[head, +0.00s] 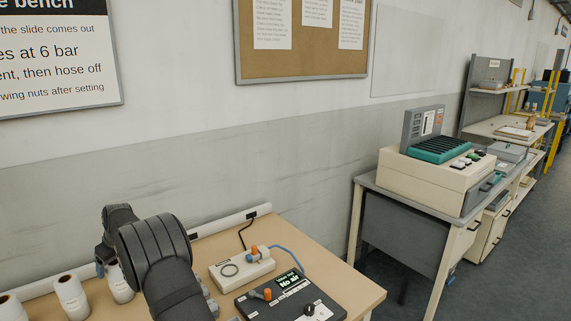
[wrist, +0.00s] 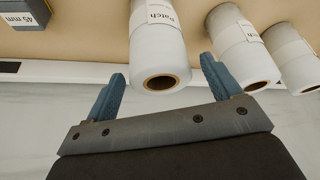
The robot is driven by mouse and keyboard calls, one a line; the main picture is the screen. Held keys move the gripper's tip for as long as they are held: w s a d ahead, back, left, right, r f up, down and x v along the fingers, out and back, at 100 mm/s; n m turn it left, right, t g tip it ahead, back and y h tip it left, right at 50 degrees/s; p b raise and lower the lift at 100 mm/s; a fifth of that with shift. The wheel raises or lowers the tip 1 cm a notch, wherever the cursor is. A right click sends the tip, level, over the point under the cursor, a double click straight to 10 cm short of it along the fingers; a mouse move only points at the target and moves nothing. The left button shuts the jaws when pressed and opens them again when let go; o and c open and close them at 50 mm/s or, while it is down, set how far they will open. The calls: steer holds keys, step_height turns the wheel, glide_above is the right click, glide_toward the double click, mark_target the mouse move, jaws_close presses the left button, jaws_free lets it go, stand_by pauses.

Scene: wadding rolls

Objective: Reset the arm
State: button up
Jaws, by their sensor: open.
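My gripper (wrist: 160,92) is open in the wrist view, its two blue fingers spread apart with nothing held between them. A white wadding roll (wrist: 158,50) labelled "Patch" lies in the picture just beyond the gap between the fingers; I cannot tell whether anything touches. In the head view my dark arm (head: 160,255) rises over the left part of the bench, and its links hide most of the gripper.
More white rolls (wrist: 240,48) stand to the right in the wrist view; several rolls (head: 71,296) show at the bench's left in the head view. A dark control box (head: 290,300) and a beige unit (head: 241,268) sit right of my arm. A wall is behind.

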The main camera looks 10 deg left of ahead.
steer(key=x, duration=0.4)
steer(key=shift+r, duration=1.8)
steer(key=shift+f, duration=0.15)
